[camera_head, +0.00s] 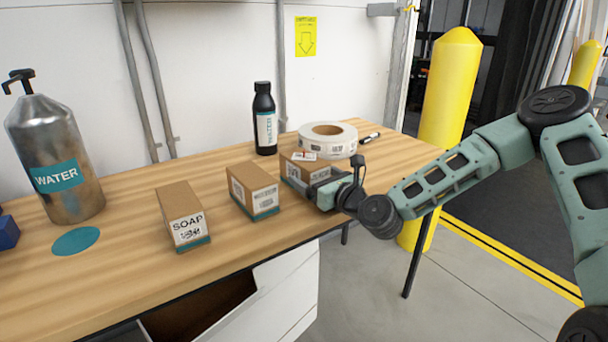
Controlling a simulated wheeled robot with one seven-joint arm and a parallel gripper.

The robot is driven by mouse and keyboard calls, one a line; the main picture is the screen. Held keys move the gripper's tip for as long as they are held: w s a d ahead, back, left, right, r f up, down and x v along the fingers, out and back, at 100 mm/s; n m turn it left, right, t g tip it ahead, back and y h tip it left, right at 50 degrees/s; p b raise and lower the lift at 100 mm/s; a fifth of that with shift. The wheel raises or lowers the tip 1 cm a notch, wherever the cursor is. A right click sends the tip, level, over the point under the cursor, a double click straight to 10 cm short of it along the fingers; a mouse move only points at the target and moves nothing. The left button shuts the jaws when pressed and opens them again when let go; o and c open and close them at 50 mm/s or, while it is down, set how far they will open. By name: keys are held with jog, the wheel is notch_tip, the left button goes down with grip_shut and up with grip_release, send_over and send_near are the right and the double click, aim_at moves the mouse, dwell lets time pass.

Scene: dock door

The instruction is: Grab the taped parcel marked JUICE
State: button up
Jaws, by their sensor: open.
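Three brown taped parcels stand in a row on the wooden table. The left parcel (184,215) reads SOAP. The middle parcel (253,188) has white labels too small to read. The right parcel (292,171) has a white label on its side and a small label on top; its front is partly hidden by my gripper. I cannot read JUICE on any of them. My gripper (318,192) is open, at the right parcel's near right side. I cannot tell whether the fingers touch it or lie around it.
A large label roll (328,146) and a black marker (370,137) lie behind the right parcel. A dark bottle (264,118) stands at the back. A metal WATER canister (62,160) and a teal disc (76,241) are at left. A yellow bollard (447,95) stands beyond the table's right end.

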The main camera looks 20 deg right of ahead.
jog(key=shift+x, duration=1.4)
jog(key=c, duration=1.3)
